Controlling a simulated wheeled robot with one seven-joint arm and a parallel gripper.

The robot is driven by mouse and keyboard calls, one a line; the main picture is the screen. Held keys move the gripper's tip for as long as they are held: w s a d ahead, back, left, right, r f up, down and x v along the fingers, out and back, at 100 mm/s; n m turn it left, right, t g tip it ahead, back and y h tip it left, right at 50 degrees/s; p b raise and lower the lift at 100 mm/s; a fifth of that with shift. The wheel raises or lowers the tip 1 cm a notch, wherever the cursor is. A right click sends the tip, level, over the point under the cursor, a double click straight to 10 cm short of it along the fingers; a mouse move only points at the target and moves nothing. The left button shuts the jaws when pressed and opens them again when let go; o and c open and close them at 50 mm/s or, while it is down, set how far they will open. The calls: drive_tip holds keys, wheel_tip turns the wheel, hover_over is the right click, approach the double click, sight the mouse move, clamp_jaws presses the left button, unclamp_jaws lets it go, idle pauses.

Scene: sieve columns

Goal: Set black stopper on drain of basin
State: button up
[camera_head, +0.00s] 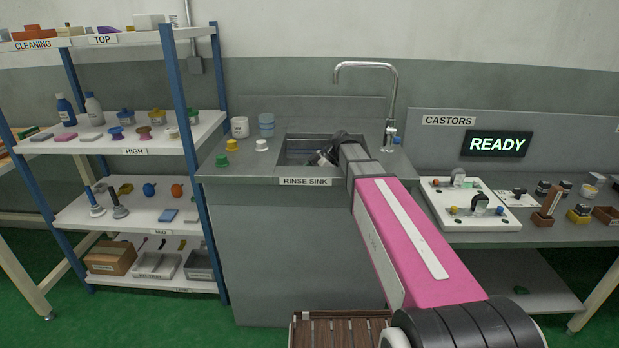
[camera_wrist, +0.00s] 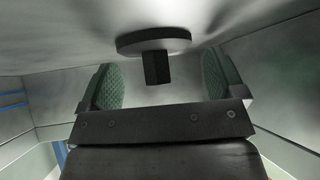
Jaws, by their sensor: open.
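The black stopper, a flat disc with a square knob, shows in the wrist view (camera_wrist: 155,43). Its knob points toward my gripper (camera_wrist: 162,82). The two green-padded fingers are open, one on each side of the knob, with clear gaps to it. In the head view my gripper (camera_head: 326,157) reaches down into the basin (camera_head: 297,151) of the rinse sink. The disc lies against the grey basin surface. No drain opening shows; whether the stopper sits over it, I cannot tell. The stopper is hidden in the head view.
A tall faucet (camera_head: 390,120) stands behind the basin at the right. A loaded shelf (camera_head: 140,145) is at the left, the castors bench (camera_head: 560,232) at the right.

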drive_tip(key=shift+v, duration=3.8)
